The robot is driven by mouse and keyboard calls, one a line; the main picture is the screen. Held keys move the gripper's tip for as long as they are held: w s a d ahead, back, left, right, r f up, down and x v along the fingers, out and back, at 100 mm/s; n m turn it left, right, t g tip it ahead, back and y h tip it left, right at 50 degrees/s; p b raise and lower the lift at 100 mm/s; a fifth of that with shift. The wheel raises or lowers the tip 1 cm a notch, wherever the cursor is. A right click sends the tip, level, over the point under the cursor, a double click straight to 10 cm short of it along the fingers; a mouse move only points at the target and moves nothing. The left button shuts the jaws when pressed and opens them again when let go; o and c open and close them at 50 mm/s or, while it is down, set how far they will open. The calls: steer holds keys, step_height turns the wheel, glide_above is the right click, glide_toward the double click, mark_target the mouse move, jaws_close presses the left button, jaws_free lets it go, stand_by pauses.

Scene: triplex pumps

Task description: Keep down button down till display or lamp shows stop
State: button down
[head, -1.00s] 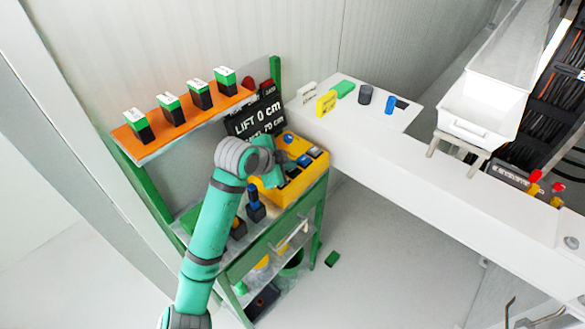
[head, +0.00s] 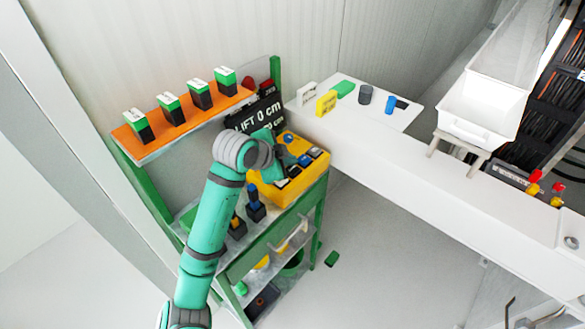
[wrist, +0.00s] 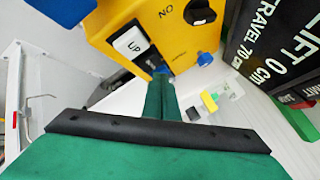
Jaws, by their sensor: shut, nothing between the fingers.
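The yellow control box (head: 311,182) sits on top of the green cart. In the wrist view the box (wrist: 190,20) shows a white button marked UP (wrist: 131,42) and a black knob (wrist: 201,12) by the word ON. My gripper (wrist: 160,80) is shut and empty, its fingertips at the box's face beside the UP button. A dark blue part (wrist: 158,66) shows just at the tips; I cannot tell whether they touch or press it. No DOWN marking is readable. The black display (wrist: 275,45) reads LIFT 0 cm, TRAVEL 70 cm; it also stands behind the box (head: 262,110).
An orange shelf (head: 150,150) with several green-and-black blocks is left of the display. A white bench (head: 385,150) with small coloured items runs to the right. A blue-topped joystick (head: 254,200) stands beside the box. A green block (head: 331,258) lies on the floor.

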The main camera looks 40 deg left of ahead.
mark_target(290, 171)
steer(key=shift+r, duration=0.1)
steer(key=shift+r, duration=2.4)
